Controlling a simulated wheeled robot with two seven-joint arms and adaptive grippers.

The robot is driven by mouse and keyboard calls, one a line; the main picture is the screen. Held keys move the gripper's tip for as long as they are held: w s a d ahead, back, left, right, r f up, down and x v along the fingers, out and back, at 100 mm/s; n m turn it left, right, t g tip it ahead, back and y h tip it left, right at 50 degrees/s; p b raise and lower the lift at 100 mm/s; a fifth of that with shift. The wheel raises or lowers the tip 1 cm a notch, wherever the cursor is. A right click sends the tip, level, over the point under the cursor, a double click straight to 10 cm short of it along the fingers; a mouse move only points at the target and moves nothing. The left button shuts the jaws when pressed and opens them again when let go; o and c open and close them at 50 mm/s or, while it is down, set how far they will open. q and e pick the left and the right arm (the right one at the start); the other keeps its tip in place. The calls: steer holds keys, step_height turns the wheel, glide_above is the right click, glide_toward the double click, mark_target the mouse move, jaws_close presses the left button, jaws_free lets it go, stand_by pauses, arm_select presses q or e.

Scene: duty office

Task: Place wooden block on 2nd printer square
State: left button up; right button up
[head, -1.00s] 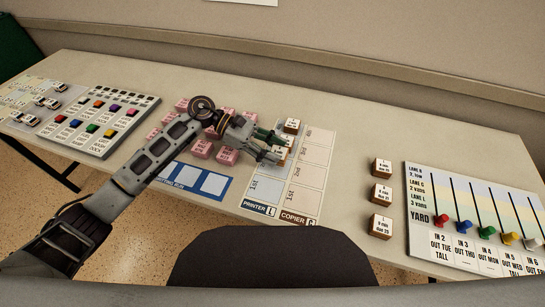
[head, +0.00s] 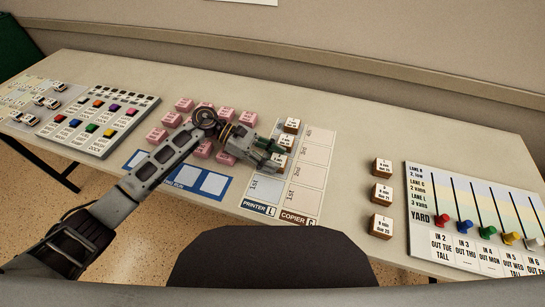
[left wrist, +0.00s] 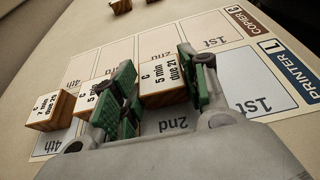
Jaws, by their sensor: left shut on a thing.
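My left gripper (head: 272,154) is over the printer column of the card and is shut on a wooden block (left wrist: 165,85) with a white label reading "5 min due 21". In the left wrist view the green pads press on both sides of the block, over the "2nd" printer square (left wrist: 182,126). I cannot tell if the block touches the card. A second block (left wrist: 86,100) stands just beyond one finger, partly hidden by it. A third block (left wrist: 42,112) stands at the "4th" square. The "1st" printer square (head: 262,189) is empty. My right gripper is not in view.
The copier column (head: 306,172) is empty. Three more wooden blocks (head: 381,194) stand to the right, beside a yard board with coloured pegs (head: 470,215). Pink blocks (head: 184,104) and a blue-framed card (head: 213,183) lie around my left arm.

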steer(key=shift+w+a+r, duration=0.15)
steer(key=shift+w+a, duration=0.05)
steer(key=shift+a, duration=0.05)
arm_select(q)
steer(key=o, duration=1)
steer(key=shift+o, duration=0.2)
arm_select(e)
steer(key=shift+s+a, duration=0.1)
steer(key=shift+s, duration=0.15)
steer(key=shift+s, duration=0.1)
